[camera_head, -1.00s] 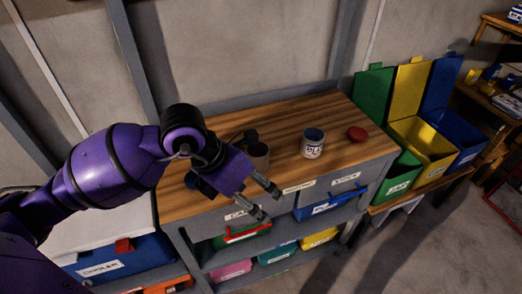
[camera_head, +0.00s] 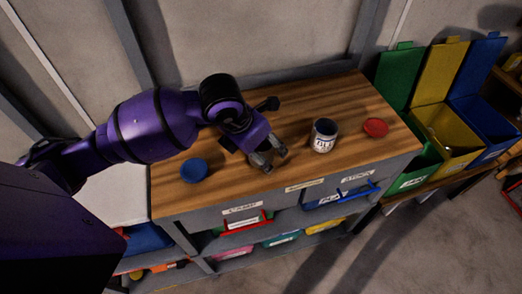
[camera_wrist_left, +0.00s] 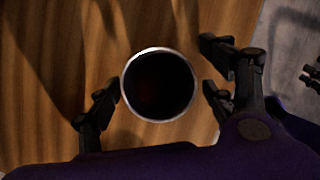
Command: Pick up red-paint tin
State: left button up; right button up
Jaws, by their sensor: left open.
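An open round tin (camera_wrist_left: 158,84) with a bright rim and a dark inside with a faint reddish tint shows in the left wrist view, seen from above. It is likely the red-paint tin. My left gripper (camera_wrist_left: 161,96) is open, with one finger on each side of this tin; contact cannot be told. In the head view my left gripper (camera_head: 268,157) is low over the workbench and hides this tin. Another open tin (camera_head: 323,136) with a white label, which seems to start with "BLU", stands to its right. My right gripper is not in view.
A blue lid (camera_head: 194,170) lies left of the gripper, and a red lid (camera_head: 375,127) lies right of the labelled tin. The wooden workbench (camera_head: 345,98) is clear at the back. Green, yellow (camera_head: 447,130) and blue bins stand to the right.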

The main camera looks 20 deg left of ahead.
pick_arm(q)
jog(key=shift+f, duration=0.35)
jog(key=c, duration=1.3)
jog(key=shift+c, duration=0.3)
jog(key=shift+w+r, duration=0.1)
jog(key=shift+r, duration=0.1)
